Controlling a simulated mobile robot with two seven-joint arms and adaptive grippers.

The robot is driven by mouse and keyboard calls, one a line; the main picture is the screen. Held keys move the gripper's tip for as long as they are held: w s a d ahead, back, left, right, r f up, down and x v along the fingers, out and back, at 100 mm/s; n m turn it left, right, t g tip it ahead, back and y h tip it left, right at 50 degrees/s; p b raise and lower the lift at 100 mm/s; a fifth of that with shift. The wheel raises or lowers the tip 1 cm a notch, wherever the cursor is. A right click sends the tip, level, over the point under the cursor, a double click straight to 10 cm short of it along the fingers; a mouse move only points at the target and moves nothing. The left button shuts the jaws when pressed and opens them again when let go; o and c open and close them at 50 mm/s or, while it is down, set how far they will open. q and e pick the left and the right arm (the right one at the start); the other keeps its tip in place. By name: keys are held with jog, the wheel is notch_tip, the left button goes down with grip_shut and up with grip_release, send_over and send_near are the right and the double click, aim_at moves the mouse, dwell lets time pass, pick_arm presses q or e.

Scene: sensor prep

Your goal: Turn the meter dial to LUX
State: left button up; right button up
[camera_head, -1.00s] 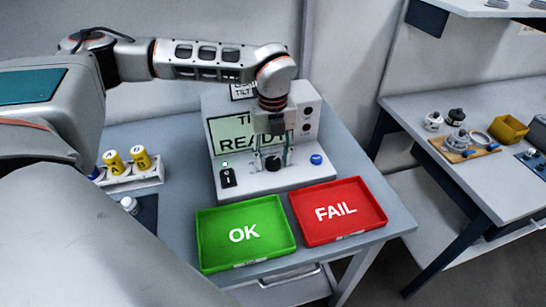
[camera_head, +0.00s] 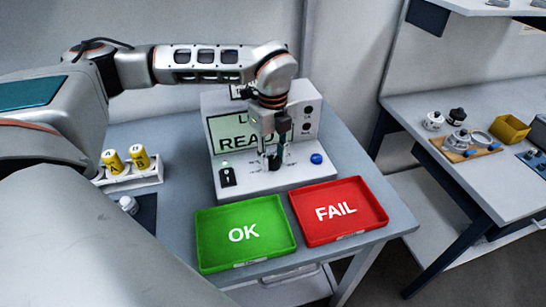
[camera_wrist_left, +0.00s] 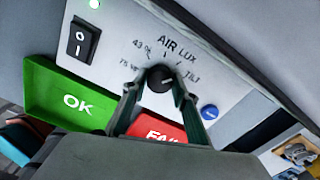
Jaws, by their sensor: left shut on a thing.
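The meter (camera_head: 240,178) is a pale box with a sloped front on the table. Its screen (camera_head: 228,130) shows a partly hidden word starting with L above "READ". The black dial (camera_wrist_left: 160,78) shows in the left wrist view, below printed marks including AIR, LUX and TILT. I cannot clearly tell its pointer's direction. My left gripper (camera_head: 272,160) reaches down in front of the screen and is shut on the dial, one finger on each side. In the head view the fingers mostly hide the dial. My right gripper is in neither current view.
A green OK tray (camera_head: 210,248) and a red FAIL tray (camera_head: 345,228) lie in front of the meter. A black switch (camera_head: 228,177) and blue button (camera_head: 316,158) flank the dial. Yellow cylinders (camera_head: 113,161) stand in a white rack at left.

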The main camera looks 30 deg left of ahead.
aim_at(273, 160)
pick_arm(q)
jog(key=shift+n, duration=1.6)
jog(key=o, duration=1.1)
jog(key=shift+r, duration=0.1)
notch_tip(273, 160, up, 12)
jog(key=shift+s, duration=0.1)
